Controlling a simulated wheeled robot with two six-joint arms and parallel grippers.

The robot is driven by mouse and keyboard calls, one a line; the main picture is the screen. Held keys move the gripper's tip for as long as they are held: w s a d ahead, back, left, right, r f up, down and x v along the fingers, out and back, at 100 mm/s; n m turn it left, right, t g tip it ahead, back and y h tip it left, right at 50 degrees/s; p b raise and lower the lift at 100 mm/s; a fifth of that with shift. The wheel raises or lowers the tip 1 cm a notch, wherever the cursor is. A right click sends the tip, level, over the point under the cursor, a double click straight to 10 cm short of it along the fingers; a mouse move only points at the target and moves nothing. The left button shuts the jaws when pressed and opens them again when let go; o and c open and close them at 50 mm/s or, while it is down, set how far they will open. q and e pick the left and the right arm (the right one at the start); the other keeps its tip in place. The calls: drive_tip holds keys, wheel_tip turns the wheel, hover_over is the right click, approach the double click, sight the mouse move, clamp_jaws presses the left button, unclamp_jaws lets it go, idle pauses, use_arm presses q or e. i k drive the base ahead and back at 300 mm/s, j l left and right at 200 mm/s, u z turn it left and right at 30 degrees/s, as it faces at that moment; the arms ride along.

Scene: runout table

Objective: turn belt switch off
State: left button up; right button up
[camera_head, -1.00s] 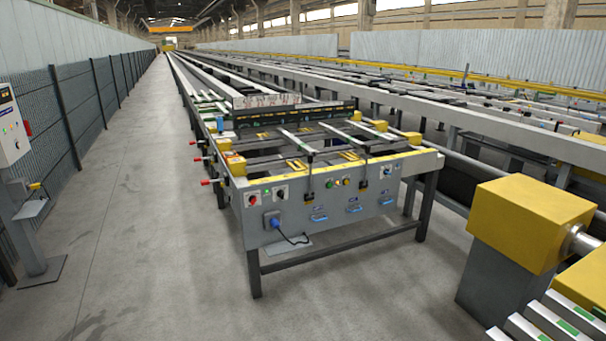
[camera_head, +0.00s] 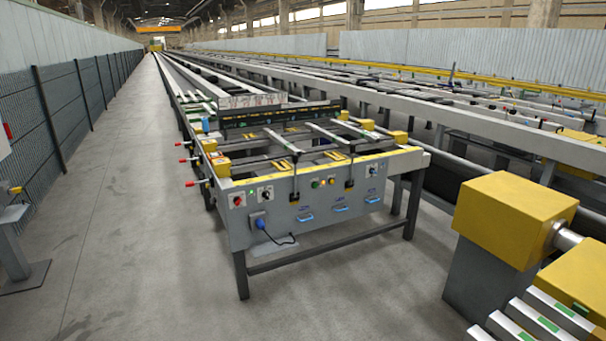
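The runout table (camera_head: 330,225) stands ahead of me, its grey front panel facing me. At the panel's left end is a rotary switch with a red part (camera_head: 238,201). Just right of it is a second rotary switch, black on a white plate (camera_head: 265,194). Green and yellow buttons (camera_head: 316,184) sit near the panel's middle. I cannot read the labels, so which one is the belt switch and its setting cannot be told. Neither of my grippers is in view.
A blue plug (camera_head: 260,223) with a cable hangs on the panel. Red-tipped levers (camera_head: 190,184) stick out from the table's left side. A yellow-topped machine (camera_head: 513,215) stands at the right. Open concrete floor (camera_head: 130,250) lies left and in front.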

sight(237, 199)
drive_tip(key=i+j, duration=0.15)
drive_tip(key=i, duration=0.3)
drive_tip(key=i+j, duration=0.15)
drive_tip(key=i, duration=0.25)
drive_tip(key=i+l+z, duration=0.05)
